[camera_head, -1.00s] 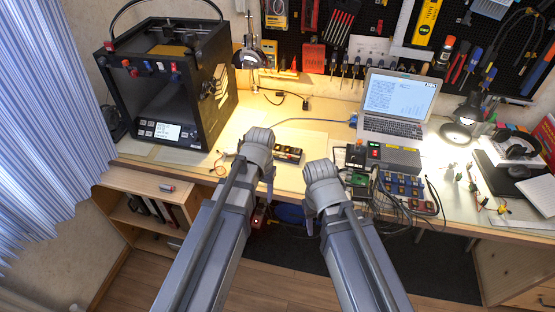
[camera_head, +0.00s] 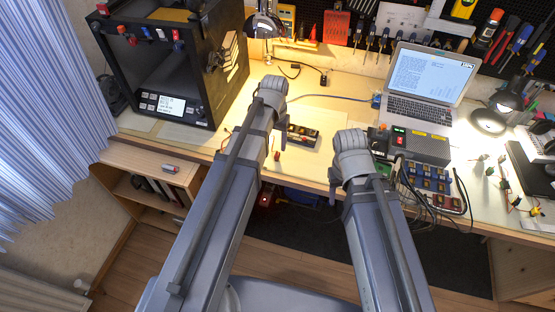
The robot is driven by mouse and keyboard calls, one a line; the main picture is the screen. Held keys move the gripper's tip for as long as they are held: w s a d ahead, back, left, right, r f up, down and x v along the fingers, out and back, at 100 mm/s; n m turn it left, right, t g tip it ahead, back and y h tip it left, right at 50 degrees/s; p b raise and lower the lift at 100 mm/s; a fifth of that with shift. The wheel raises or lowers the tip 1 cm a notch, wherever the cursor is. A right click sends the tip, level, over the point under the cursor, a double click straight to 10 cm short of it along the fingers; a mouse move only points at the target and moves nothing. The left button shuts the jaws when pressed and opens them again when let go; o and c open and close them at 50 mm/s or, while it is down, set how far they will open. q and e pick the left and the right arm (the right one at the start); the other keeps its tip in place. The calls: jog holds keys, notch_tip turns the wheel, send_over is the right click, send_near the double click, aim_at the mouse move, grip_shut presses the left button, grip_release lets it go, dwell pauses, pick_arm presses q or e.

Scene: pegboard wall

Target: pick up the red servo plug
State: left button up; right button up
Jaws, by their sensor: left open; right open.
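I cannot single out the red servo plug for certain. A small orange-red piece (camera_head: 277,155) lies on the desk just right of my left arm, in front of a dark block with several coloured parts (camera_head: 302,135). My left gripper (camera_head: 284,130) is over the desk beside that block; its jaws are mostly hidden behind its own wrist. It is open, and I see nothing held. My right gripper (camera_head: 334,182) is at the desk's front edge, left of the electronics. It is open, and I see nothing held.
A black 3D printer (camera_head: 175,75) stands at the left, a laptop (camera_head: 428,80) at the back right. A grey power unit (camera_head: 425,148) and blue modules (camera_head: 428,178) with cables are right of my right arm. The desk middle (camera_head: 335,115) is clear.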

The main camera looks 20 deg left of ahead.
aim_at(277, 154)
pick_arm(q)
jog(key=shift+w+d+f+b, duration=0.1)
jog(key=shift+d+f+b, duration=0.05)
jog(key=shift+f+b, duration=1.25)
jog(key=shift+d+f+b, duration=0.1)
jog(key=shift+f+b, duration=1.1)
jog(key=shift+f, duration=0.25)
jog(key=shift+r, duration=0.1)
grip_shut()
